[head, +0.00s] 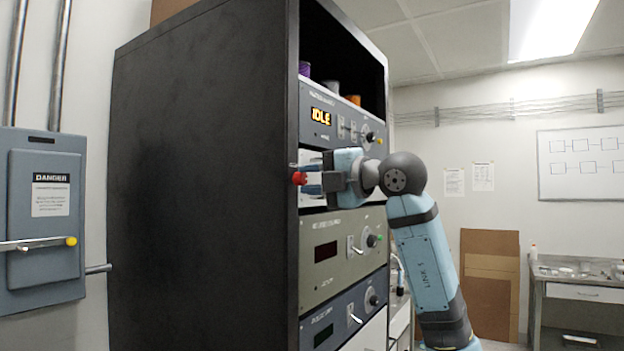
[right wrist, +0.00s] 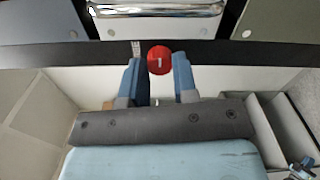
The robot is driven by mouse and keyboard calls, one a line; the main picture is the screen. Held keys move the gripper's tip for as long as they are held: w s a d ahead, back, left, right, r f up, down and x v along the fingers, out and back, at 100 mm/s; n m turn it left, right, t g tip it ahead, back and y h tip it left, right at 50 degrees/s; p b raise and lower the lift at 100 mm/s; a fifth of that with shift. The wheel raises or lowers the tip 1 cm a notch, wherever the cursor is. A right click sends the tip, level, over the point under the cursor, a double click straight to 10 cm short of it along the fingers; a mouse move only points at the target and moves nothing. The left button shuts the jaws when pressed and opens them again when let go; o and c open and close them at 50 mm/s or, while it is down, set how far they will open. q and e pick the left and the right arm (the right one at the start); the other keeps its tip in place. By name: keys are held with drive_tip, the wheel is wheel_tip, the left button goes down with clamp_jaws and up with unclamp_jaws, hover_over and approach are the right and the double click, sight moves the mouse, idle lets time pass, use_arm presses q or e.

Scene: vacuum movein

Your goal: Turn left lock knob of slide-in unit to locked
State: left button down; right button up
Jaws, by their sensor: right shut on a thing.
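The left lock knob is a red round knob (head: 299,178) at the left front edge of the black rack. In the right wrist view the red knob (right wrist: 159,60) has a short white mark on its face, near upright in the picture. My right gripper (head: 308,180) is shut on this knob, with a blue finger on either side of it. The slide-in unit (head: 311,198) is a pale panel below the IDLE panel, mostly hidden by my gripper. Its chrome handle (right wrist: 155,10) shows in the right wrist view. My left gripper is not in view.
The black rack (head: 200,170) holds an IDLE display panel (head: 335,118) above and a grey-green panel (head: 335,250) below, both with switches and knobs. A grey danger box (head: 45,220) is on the left wall. A cardboard sheet (head: 490,285) and bench (head: 575,300) stand at right.

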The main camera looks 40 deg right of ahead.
drive_tip(key=o, duration=0.9)
drive_tip(key=shift+o, duration=0.2)
drive_tip(key=b+v, duration=0.2)
drive_tip(key=v, duration=1.2)
drive_tip(key=shift+w+f, duration=0.1)
drive_tip(key=shift+w, duration=0.05)
